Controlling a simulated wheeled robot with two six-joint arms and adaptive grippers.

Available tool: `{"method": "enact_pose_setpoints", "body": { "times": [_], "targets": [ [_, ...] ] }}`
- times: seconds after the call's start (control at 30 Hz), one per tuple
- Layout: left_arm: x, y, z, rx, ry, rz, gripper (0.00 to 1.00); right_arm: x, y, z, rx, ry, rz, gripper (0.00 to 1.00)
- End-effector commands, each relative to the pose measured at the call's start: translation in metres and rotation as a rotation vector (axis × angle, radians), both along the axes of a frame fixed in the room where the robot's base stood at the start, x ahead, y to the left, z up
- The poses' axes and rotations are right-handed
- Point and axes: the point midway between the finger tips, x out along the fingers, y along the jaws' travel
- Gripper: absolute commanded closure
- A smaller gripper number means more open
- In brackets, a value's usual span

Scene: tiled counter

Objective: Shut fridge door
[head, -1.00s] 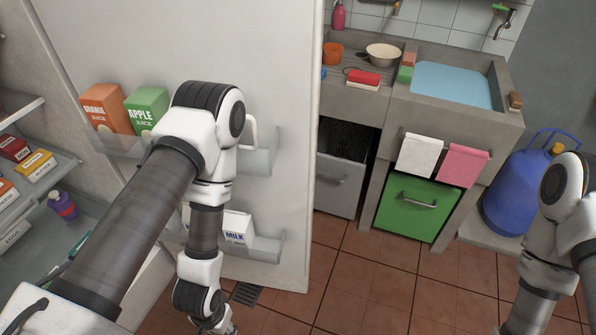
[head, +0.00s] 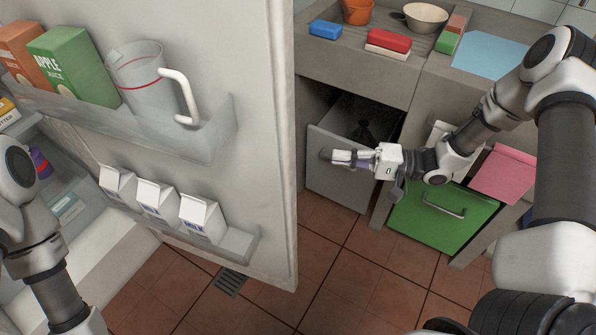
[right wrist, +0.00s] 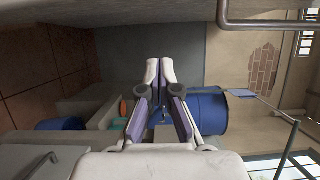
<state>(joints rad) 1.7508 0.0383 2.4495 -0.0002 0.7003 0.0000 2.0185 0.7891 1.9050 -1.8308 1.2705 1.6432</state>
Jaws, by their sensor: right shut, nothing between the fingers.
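The fridge door (head: 245,70) stands open in the head view, its inner side towards me. Its upper rack holds juice cartons (head: 70,68) and a clear jug (head: 140,75); its lower rack holds milk cartons (head: 157,200). My right gripper (head: 336,157) is shut and empty, to the right of the door's free edge in the picture and in front of the grey drawer. I see no contact with the door. Its closed fingers also show in the right wrist view (right wrist: 160,72). My left arm enters at the lower left, by the fridge interior; its gripper is out of frame.
The grey drawer (head: 340,182) is partly open below the counter (head: 350,78). A green drawer front (head: 420,228) and pink cloth (head: 503,172) are to its right. The tiled floor (head: 335,270) is clear. Fridge shelves (head: 30,120) are at the left.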

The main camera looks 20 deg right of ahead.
Motion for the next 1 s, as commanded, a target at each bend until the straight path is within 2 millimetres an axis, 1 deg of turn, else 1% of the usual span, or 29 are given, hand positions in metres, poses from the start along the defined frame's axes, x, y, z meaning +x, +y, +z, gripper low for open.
{"method": "enact_pose_setpoints", "body": {
  "times": [0.1, 0.4, 0.5, 0.6, 0.7, 1.0],
  "targets": [
    [0.0, 0.0, -0.008, 0.0, 0.001, 0.002, 0.0, 0.009, 0.022, -0.003, -0.004, 0.001, 0.007, 1.0],
    [-0.001, 0.0, -0.021, 0.0, 0.002, 0.002, 0.0, 0.04, 0.081, -0.003, -0.006, 0.001, 0.007, 1.0],
    [-0.001, 0.0, -0.02, 0.0, 0.002, 0.002, 0.0, 0.025, 0.091, -0.001, -0.002, 0.005, 0.002, 1.0],
    [-0.001, 0.0, -0.021, 0.0, 0.002, 0.002, 0.0, 0.016, 0.1, 0.0, -0.002, 0.003, 0.001, 1.0],
    [-0.001, 0.0, -0.021, 0.0, 0.002, 0.002, 0.0, 0.011, 0.104, 0.0, -0.002, 0.002, 0.001, 1.0],
    [-0.001, 0.0, -0.021, 0.0, 0.002, 0.002, 0.0, 0.01, 0.104, 0.0, -0.003, 0.001, 0.0, 1.0]
  ]
}}
